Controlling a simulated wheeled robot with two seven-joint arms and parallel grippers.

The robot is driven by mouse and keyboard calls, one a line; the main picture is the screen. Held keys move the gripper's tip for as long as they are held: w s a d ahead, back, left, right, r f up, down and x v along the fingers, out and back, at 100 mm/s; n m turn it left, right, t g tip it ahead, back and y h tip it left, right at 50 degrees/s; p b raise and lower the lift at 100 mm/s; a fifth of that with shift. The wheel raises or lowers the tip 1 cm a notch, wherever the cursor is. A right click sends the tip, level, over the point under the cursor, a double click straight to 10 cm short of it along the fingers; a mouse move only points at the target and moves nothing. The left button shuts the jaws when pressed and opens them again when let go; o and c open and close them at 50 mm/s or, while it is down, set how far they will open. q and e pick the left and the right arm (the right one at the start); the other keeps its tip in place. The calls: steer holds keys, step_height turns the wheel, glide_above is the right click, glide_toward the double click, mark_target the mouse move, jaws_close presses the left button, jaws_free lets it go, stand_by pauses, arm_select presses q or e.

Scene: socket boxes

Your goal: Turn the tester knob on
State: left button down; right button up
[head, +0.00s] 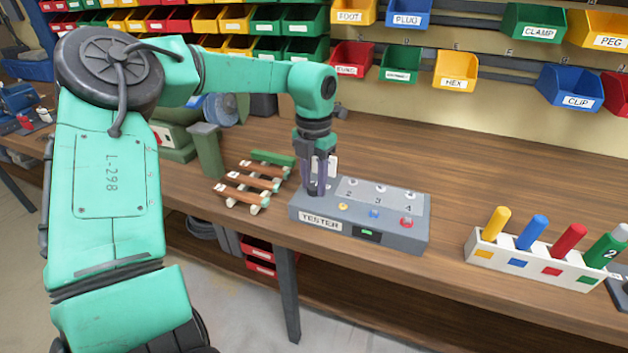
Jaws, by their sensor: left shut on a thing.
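The tester (405,235) is a grey box near the front edge of the wooden bench, labelled TESTER, with numbered sockets on top. Yellow, blue and red parts stand along its front row, and a small dark panel with a green light (367,233) is on its front face. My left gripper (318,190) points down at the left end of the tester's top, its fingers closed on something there. The fingers hide what they hold; it is where a knob would be, but I cannot see its shape or setting. My right gripper is not in view.
A wooden rack (250,185) stands left of the tester. A white holder (520,262) with yellow, blue, red and green cylinders stands to the right. Labelled bins such as HEX (455,75) hang on the back wall. The bench behind the tester's right side is clear.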

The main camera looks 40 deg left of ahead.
mark_target(314, 186)
arm_select(q)
steer(key=shift+w+r, duration=0.1)
steer(key=c, duration=0.5)
jaws_free()
step_height(314, 186, up, 14)
steer(key=p, duration=0.1)
steer(key=shift+r, duration=0.25)
